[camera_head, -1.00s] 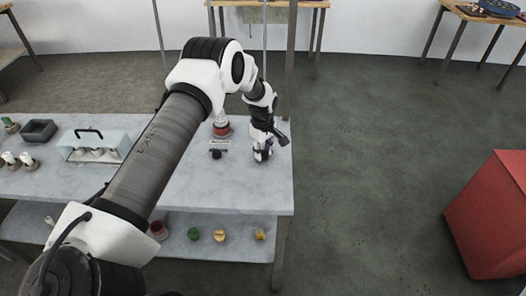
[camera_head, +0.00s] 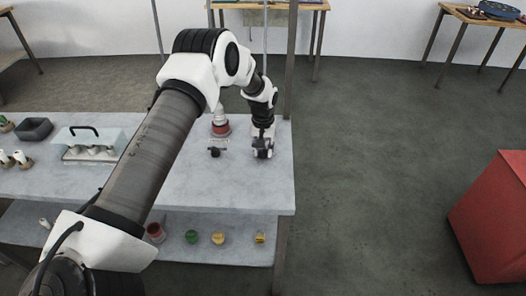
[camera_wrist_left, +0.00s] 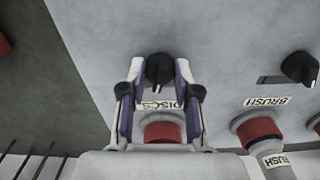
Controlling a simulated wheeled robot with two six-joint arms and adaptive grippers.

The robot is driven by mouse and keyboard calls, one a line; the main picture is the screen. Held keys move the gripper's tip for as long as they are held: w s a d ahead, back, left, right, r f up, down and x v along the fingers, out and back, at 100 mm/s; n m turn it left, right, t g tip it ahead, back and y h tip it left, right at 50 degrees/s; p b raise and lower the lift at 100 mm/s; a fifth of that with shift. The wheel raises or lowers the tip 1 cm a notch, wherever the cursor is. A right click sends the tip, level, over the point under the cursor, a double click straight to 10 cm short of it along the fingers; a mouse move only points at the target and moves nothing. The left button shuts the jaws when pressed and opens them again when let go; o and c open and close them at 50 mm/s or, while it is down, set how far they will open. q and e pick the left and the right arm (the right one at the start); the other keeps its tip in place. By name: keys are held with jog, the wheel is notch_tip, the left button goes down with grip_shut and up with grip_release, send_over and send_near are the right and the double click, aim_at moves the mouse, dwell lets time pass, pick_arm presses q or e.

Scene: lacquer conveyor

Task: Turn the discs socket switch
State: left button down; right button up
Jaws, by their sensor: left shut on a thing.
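My left gripper (camera_head: 262,152) is at the right end of the grey table, pointing down. In the left wrist view its two fingers (camera_wrist_left: 159,78) sit on either side of the black discs switch knob (camera_wrist_left: 159,68) and are shut on it. The DISCS label (camera_wrist_left: 162,104) lies between the fingers, upside down in this view. The red-topped discs socket (camera_wrist_left: 162,131) is just below the label, partly hidden by the gripper. In the head view the gripper hides the discs knob. My right gripper is not in view.
A second black knob (camera_wrist_left: 299,68) labelled BRUSH and its red socket (camera_wrist_left: 256,130) are beside the discs switch; that knob also shows in the head view (camera_head: 214,152). A glass-like case (camera_head: 88,143) and a dark tray (camera_head: 34,129) stand left. A red cabinet (camera_head: 492,220) is at right.

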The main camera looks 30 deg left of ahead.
pick_arm(q)
jog(key=shift+s+f+m, duration=0.2)
jog(key=shift+f+m, duration=0.05)
jog(key=shift+m, duration=0.75)
jog(key=c, duration=1.2)
grip_release()
jog(key=o, duration=0.4)
jog(key=shift+w, duration=0.2)
